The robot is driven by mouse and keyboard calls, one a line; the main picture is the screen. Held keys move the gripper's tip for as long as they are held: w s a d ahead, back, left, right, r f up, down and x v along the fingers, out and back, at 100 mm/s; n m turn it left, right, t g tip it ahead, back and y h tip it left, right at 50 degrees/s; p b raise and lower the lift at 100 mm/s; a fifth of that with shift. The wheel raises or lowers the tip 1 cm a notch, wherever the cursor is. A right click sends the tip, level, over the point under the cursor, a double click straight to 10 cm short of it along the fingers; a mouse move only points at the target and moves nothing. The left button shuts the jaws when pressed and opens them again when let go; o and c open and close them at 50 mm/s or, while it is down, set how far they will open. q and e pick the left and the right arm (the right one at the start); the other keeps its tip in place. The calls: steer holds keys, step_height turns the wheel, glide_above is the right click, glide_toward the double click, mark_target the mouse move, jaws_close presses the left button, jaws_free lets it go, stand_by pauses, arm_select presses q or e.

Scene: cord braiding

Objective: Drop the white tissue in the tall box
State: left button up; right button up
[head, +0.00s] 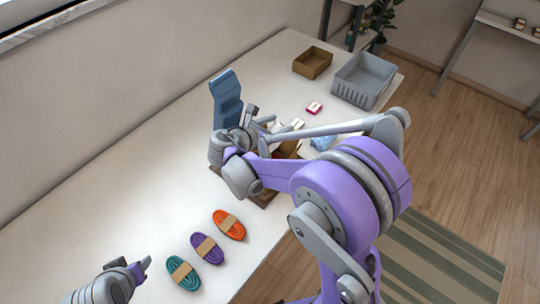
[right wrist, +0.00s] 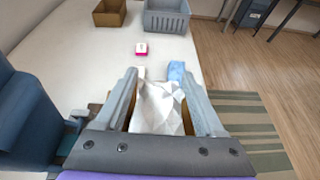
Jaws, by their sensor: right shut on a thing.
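The white tissue (right wrist: 160,108) is crumpled between the fingers of my right gripper (right wrist: 158,85) in the right wrist view. My right gripper (head: 284,128) is shut on it, above the table's right part; my arm hides much of it in the head view. A tall blue-grey upright piece (head: 225,98) stands just left of this gripper, and its dark side shows in the wrist view (right wrist: 25,115). I cannot tell whether it is the tall box. My left gripper (head: 140,268) is low at the left, near the table's front; its jaw state is unclear.
Teal (head: 183,272), purple (head: 206,248) and orange (head: 229,224) cord bundles lie in a row. A pink-and-white box (head: 314,108), brown box (head: 312,63) and grey basket (head: 363,80) sit farther back. Something light blue (head: 322,142) lies by my right arm. The table's left side is clear.

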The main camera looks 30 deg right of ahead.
steer(key=shift+s+f, duration=0.15)
steer(key=shift+f, duration=0.35)
steer(key=shift+f+b, duration=1.25)
steer(key=shift+f, duration=1.2)
arm_select(q)
steer(key=f, duration=0.1)
steer(key=s+f, duration=0.2)
steer(key=shift+f, duration=0.35)
steer(key=shift+w, duration=0.1)
arm_select(e)
steer(key=o, duration=1.3)
arm_select(q)
steer(key=shift+s+f+g+b, duration=0.2)
steer(key=shift+f+g+b, duration=0.15)
steer(key=shift+f, duration=0.15)
arm_select(e)
steer(key=v, duration=1)
steer(key=shift+s+a+r, duration=0.1)
steer(key=shift+a+r, duration=0.05)
steer(key=shift+a, duration=0.2)
